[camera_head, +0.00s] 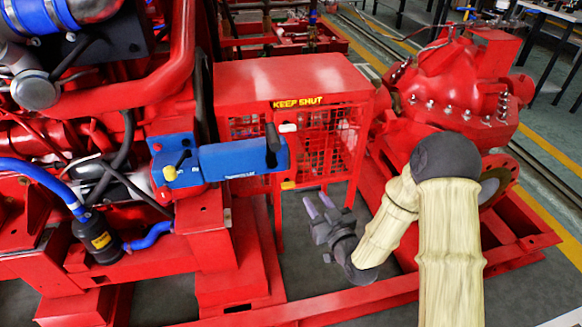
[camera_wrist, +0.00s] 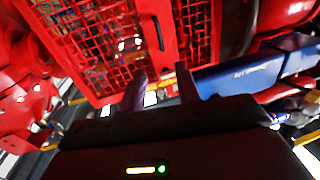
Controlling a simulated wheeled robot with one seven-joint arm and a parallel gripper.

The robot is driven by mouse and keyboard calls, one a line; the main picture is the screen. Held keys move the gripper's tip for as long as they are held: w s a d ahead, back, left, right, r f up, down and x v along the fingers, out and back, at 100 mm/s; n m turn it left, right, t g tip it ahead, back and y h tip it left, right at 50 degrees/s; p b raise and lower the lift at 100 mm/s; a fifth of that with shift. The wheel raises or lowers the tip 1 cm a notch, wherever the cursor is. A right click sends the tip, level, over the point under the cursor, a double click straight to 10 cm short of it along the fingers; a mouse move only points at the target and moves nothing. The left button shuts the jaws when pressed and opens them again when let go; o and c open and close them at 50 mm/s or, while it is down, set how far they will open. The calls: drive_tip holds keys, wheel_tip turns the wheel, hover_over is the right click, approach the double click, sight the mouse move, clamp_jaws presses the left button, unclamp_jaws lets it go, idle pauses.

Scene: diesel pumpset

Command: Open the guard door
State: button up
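The guard door (camera_head: 333,147) is a red-framed wire-mesh panel on the front of a red box, under a yellow "KEEP SHUT" label (camera_head: 298,102). It looks closed. In the wrist view its mesh (camera_wrist: 95,50) fills the upper left, and a small dark handle (camera_wrist: 158,33) sits on the red frame. My gripper (camera_head: 318,203) is below and in front of the door, its two fingers apart and empty. In the wrist view the gripper (camera_wrist: 160,74) points toward the frame, with the handle beyond and between the fingertips. I see no contact with the door.
The red engine fills the left. A red pump casing (camera_head: 455,85) stands right. A red base rail (camera_head: 330,303) runs along the floor in front.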

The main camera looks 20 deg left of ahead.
drive_tip(key=b+x, duration=0.4)
drive_tip(key=x, duration=1.3)
drive_tip(key=shift+w, duration=0.15)
drive_tip(key=shift+a, duration=0.15)
drive_tip(key=shift+c, duration=0.2)
clamp_jaws()
